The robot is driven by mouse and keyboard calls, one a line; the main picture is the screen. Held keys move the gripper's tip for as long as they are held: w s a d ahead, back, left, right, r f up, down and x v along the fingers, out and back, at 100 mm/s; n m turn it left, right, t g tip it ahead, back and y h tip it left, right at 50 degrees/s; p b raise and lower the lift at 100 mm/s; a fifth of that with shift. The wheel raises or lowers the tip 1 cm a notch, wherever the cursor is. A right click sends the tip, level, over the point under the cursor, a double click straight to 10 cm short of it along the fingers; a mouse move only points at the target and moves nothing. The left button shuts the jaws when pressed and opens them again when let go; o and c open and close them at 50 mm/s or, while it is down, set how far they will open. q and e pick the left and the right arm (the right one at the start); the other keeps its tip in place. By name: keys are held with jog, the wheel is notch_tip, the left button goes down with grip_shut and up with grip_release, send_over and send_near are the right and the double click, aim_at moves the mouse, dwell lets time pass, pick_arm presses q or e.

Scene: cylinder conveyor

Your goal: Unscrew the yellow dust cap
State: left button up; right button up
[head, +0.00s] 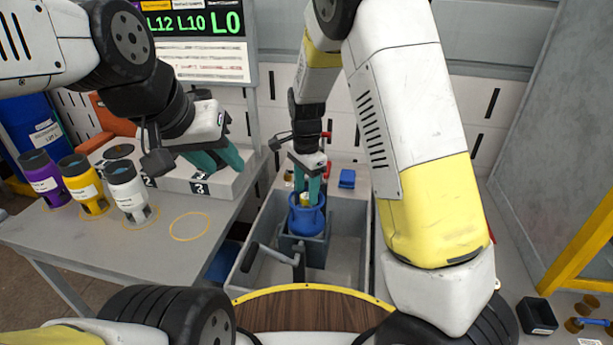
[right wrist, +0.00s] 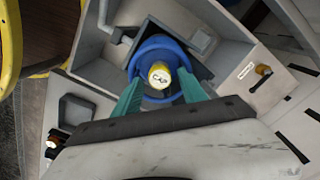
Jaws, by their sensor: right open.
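The yellow dust cap (right wrist: 159,76) has a pale top marked "CAP" and sits in the middle of a blue round part (right wrist: 150,49) in the right wrist view. In the head view the blue part (head: 306,218) stands in a grey holder in a grey bin, and the cap is mostly hidden by my fingers. My right gripper (right wrist: 161,91) is open, with its green fingers on either side of the cap and apart from it; it also shows in the head view (head: 307,190). My left gripper (head: 222,160) is above the left table; its finger gap is unclear.
Purple (head: 45,178), yellow (head: 84,184) and white (head: 128,190) cylinders stand on the left table (head: 150,238), near a numbered grey block (head: 203,182). A crank handle (head: 272,258) projects in the grey bin (head: 345,240). A small black box (head: 537,314) is at far right.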

dwell(0.3)
jog(key=shift+f, duration=1.25)
grip_shut()
jog(key=n, duration=0.4)
jog(key=shift+n, duration=1)
